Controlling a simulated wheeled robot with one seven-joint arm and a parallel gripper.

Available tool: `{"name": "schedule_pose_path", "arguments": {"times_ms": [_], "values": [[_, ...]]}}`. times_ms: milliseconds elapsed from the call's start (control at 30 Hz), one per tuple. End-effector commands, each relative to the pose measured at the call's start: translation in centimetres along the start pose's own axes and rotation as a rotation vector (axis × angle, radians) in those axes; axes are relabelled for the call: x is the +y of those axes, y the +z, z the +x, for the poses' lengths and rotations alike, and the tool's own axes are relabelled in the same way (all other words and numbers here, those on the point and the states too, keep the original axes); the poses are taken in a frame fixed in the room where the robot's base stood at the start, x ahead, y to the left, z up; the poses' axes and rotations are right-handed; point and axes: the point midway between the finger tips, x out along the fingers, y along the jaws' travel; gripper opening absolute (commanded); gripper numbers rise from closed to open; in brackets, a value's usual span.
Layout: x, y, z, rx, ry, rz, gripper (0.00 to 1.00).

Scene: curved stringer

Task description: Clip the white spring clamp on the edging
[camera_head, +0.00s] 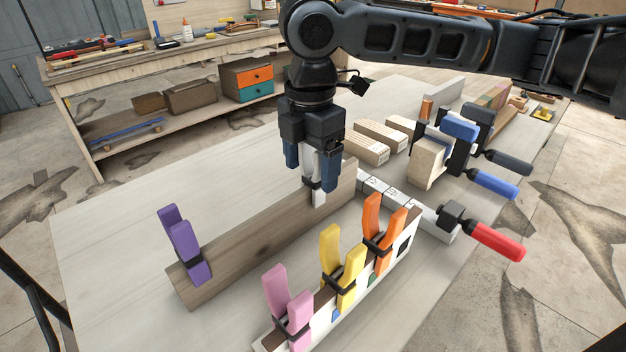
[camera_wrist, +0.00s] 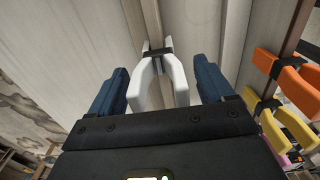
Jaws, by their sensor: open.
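The white spring clamp (camera_head: 320,192) sits on the top edge of the long brown wooden board (camera_head: 255,238), near its far right end. Its lower jaw shows against the board's near face. My gripper (camera_head: 312,178) points down over the clamp and is open, with one blue finger on each side of it. In the wrist view, the clamp's white handles (camera_wrist: 140,88) spread between the two fingers (camera_wrist: 160,88), with a visible gap on both sides. Its black middle (camera_wrist: 157,53) lies over the board's edge (camera_wrist: 152,20). I cannot tell which strip is the edging.
A purple clamp (camera_head: 185,245) grips the board's near left end. Pink (camera_head: 288,307), yellow (camera_head: 343,267) and orange (camera_head: 384,227) clamps stand on a rack in front. Bar clamps with red (camera_head: 495,243) and blue handles lie right.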

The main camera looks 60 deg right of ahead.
Motion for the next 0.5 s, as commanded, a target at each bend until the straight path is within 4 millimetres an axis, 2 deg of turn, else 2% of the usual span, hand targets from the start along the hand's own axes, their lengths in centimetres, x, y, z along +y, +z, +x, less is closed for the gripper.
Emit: {"name": "schedule_pose_path", "arguments": {"times_ms": [67,500], "values": [[0.01,0.01,-0.02,0.0,0.0,0.0,0.81],[0.01,0.0,-0.05,-0.001,0.0,0.0,0.4]]}}
